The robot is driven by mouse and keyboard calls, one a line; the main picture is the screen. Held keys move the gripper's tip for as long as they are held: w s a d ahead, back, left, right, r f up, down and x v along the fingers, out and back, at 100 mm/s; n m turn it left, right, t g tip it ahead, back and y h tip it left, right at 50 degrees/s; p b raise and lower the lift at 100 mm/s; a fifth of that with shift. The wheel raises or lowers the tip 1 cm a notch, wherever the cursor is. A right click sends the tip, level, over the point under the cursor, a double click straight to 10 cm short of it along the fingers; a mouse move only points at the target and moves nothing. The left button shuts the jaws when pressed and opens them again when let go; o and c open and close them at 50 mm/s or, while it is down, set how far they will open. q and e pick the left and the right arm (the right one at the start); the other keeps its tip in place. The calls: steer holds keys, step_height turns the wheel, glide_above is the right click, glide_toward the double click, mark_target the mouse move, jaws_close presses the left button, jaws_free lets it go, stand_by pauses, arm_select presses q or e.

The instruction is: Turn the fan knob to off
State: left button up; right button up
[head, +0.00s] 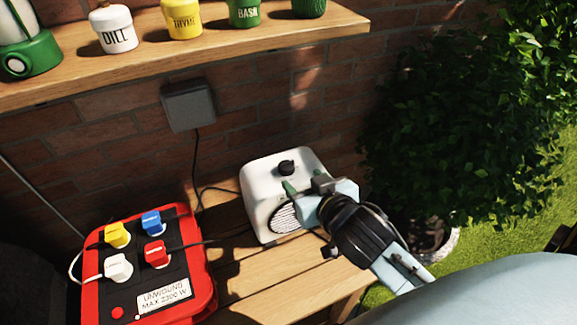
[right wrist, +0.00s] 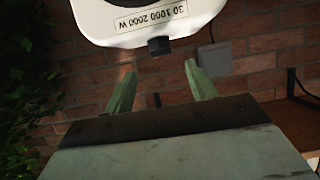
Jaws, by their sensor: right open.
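The fan is a white box-shaped heater (head: 259,185) with a round front grille, standing on the wooden table. Its black knob (head: 286,168) sits on the top face. In the right wrist view the knob (right wrist: 159,46) shows below a power label on the white housing (right wrist: 110,32). My right gripper (head: 304,187) is at the fan's near right side, with green fingers. In the right wrist view its fingers (right wrist: 161,82) are apart and empty; the knob lies beyond their tips, roughly in line with the gap, without visible contact. My left gripper is not in view.
A red power strip box (head: 208,275) with coloured plugs stands left on the table (head: 250,268). A shelf (head: 200,45) with herb pots runs above. A grey wall socket box (head: 188,105) has a cable hanging down. Leafy bushes (head: 470,130) fill the right.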

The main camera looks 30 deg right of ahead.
mark_target(287, 166)
steer(key=x, duration=0.7)
steer(key=shift+w+f, duration=0.2)
steer(key=shift+w, duration=0.15)
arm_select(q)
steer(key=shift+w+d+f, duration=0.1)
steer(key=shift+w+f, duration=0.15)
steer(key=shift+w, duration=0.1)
arm_select(e)
steer(key=shift+w+f, duration=0.25)
steer(key=shift+w, duration=0.3)
steer(key=shift+c, duration=0.5)
